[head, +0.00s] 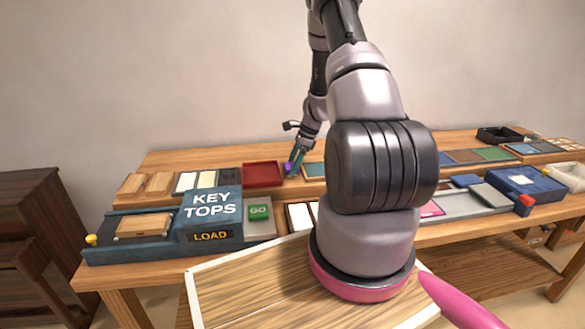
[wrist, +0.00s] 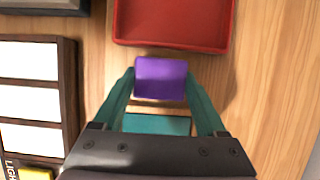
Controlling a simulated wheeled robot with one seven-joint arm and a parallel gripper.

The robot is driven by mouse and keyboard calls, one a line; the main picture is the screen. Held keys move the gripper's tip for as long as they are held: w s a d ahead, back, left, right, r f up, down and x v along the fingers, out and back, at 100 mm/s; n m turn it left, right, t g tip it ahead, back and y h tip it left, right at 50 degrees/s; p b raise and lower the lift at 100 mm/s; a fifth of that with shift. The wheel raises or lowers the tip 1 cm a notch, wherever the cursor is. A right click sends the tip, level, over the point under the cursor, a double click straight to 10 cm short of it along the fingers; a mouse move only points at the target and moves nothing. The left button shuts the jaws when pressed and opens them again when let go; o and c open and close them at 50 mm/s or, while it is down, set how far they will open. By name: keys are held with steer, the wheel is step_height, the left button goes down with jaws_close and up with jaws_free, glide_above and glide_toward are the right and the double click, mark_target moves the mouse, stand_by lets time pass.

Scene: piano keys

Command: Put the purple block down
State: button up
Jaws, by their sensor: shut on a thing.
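The purple block (wrist: 161,78) is held between the two teal fingers of my gripper (wrist: 160,92) in the wrist view. The gripper is shut on it, just short of the red tray's near edge. The block also shows small in the head view (head: 288,167), beside the right end of the red tray (head: 263,174). In the wrist view the red tray (wrist: 175,41) looks empty. I cannot tell whether the block touches the table. A teal flat surface (wrist: 156,125) shows between the fingers, behind the block.
A dark rack with white key tops (wrist: 28,90) lies left in the wrist view. The blue KEY TOPS machine (head: 208,215) and a green GO button (head: 259,211) stand at the front left. Wooden blocks (head: 147,184) sit at the left. Bare wood (wrist: 262,65) shows right of the tray.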

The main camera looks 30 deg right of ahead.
steer(key=shift+f, duration=0.35)
steer(key=shift+f, duration=0.2)
steer(key=o, duration=1.1)
steer(key=shift+r, duration=0.1)
